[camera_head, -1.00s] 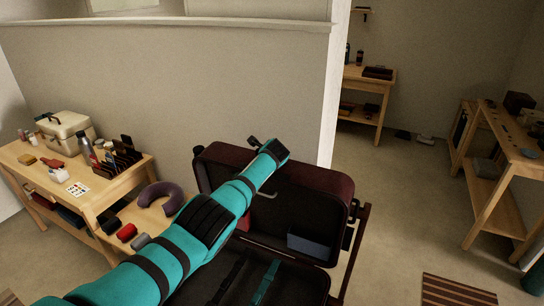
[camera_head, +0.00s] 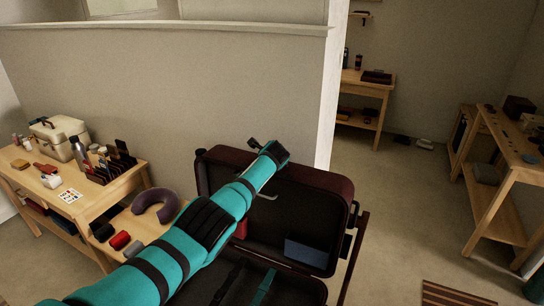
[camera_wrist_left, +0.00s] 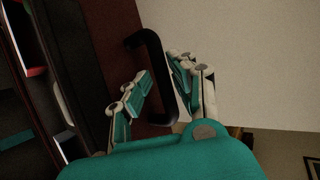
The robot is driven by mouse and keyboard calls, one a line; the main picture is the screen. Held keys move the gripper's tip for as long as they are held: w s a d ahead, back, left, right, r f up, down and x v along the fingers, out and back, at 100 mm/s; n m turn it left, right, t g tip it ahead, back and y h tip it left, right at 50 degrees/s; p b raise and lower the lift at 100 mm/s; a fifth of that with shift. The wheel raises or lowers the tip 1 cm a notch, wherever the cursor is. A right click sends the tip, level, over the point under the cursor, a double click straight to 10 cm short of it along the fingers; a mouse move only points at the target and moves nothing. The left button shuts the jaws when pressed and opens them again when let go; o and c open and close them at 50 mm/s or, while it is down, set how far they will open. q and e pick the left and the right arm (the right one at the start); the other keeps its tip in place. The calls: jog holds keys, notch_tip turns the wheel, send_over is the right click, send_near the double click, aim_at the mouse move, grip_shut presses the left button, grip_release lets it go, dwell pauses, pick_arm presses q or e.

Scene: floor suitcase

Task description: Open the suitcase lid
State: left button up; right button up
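The suitcase has a maroon lid (camera_head: 328,183) that stands raised, with its dark inside facing me. The dark base (camera_head: 302,287) lies below it at the bottom of the head view, partly cut off and partly behind my teal left arm. My left gripper (camera_head: 266,147) is at the lid's upper edge. In the left wrist view, the black handle (camera_wrist_left: 154,62) on the maroon shell passes between the fingers of my left gripper (camera_wrist_left: 160,78), which are closed in around it. My right gripper is not in view.
A blue box (camera_head: 305,252) and a red item (camera_head: 241,229) show against the lid's inside. A low wall (camera_head: 170,90) is behind.

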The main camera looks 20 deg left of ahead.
pick_arm(q)
jog(key=shift+o, duration=1)
jog(key=shift+s+f, duration=0.1)
jog(key=shift+s, duration=0.1)
jog(key=v, duration=1.1)
jog(key=shift+s+r, duration=0.25)
jog(key=shift+r, duration=0.05)
jog(key=shift+d, duration=0.15)
